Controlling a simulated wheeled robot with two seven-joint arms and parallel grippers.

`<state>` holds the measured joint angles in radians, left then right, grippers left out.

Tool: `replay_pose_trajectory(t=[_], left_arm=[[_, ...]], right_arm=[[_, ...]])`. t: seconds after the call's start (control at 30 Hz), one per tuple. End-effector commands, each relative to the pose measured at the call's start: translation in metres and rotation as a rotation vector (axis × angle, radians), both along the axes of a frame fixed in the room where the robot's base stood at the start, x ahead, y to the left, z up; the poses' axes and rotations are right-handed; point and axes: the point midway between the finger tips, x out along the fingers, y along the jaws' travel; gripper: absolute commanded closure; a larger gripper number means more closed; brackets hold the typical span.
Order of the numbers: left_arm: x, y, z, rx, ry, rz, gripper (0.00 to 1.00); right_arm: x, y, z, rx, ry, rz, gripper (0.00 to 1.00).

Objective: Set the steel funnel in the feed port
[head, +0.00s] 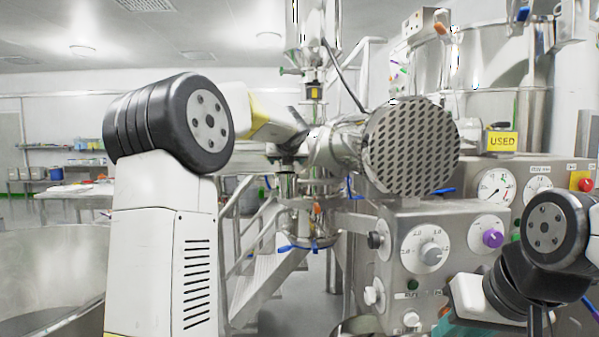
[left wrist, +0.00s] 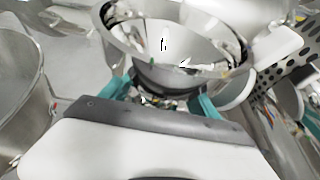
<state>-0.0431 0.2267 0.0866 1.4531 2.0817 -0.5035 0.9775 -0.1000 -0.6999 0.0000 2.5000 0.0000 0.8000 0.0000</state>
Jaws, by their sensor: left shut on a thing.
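The steel funnel (left wrist: 180,45) is a shiny wide-mouthed bowl, mouth up and somewhat tilted in the left wrist view. My left gripper (left wrist: 163,98) is shut on it below the bowl, with a teal finger on each side. In the head view my left gripper (head: 290,152) is left of the machine's perforated round end; the funnel is hard to separate from the steel parts there. A pale round rim (left wrist: 238,92) shows just right of the funnel; I cannot tell whether it is the feed port. My right gripper (head: 458,325) is at the bottom edge, mostly cut off, its fingers unclear.
The perforated steel disc (head: 410,147) stands close to the right of my left gripper. Below it is a control panel (head: 430,250) with dials and knobs. Steel stairs (head: 265,265) are behind. A large open steel vessel (head: 50,265) is at left.

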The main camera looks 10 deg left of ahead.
Motion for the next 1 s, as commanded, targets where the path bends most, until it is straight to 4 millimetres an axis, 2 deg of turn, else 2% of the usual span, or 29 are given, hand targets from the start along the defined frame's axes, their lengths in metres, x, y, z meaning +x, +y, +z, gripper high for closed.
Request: replay_pose_trajectory(t=[0.07, 0.3, 0.7, 0.73, 0.77, 1.0], left_arm=[[0.002, 0.0, -0.002, 0.001, -0.001, 0.001, 0.81], [0.002, -0.001, -0.033, 0.002, 0.0, -0.001, 0.81], [0.002, 0.0, -0.037, 0.0, -0.001, 0.0, 0.81], [0.002, 0.0, -0.038, 0.0, -0.001, 0.0, 0.26], [0.002, 0.0, -0.038, 0.0, -0.001, 0.0, 0.21], [0.002, 0.0, -0.038, 0.0, -0.001, 0.0, 0.21]], right_arm=[[0.0, 0.0, 0.0, 0.0, 0.0, 0.0, 0.72], [0.0, 0.0, 0.0, 0.0, 0.0, 0.0, 0.72], [0.0, 0.0, 0.0, 0.0, 0.0, 0.0, 0.72], [0.0, 0.0, 0.0, 0.0, 0.0, 0.0, 0.72], [0.0, 0.0, 0.0, 0.0, 0.0, 0.0, 0.72], [0.0, 0.0, 0.0, 0.0, 0.0, 0.0, 0.72]])
